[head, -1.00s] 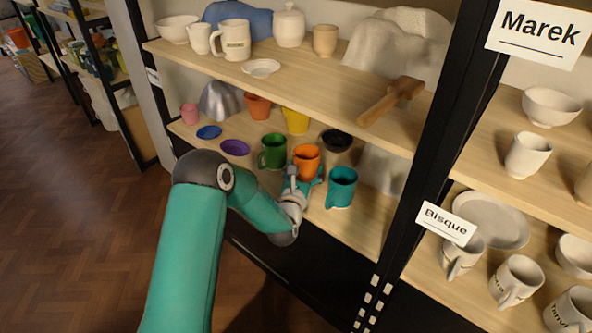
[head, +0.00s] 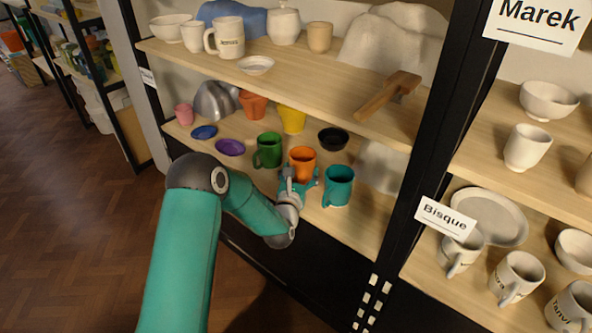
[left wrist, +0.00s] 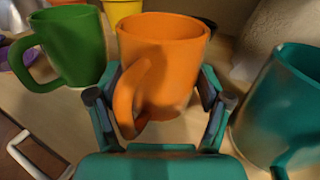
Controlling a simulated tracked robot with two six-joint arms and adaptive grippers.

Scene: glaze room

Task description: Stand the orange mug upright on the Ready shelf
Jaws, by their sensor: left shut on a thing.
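The orange mug (head: 302,160) is upright at the lower shelf (head: 360,224), between a green mug (head: 268,150) and a teal mug (head: 338,185). In the left wrist view the orange mug (left wrist: 165,70) stands between my fingers, its handle toward me. My left gripper (head: 299,182) is shut on the orange mug from the front; it also shows in the left wrist view (left wrist: 160,105). I cannot tell whether the mug's base touches the shelf. My right gripper is not in view. No label reading Ready can be read.
The green mug (left wrist: 72,48) and teal mug (left wrist: 285,105) stand close on either side. A black bowl (head: 333,139) and yellow pot (head: 292,119) are behind. A black post (head: 433,130) stands to the right.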

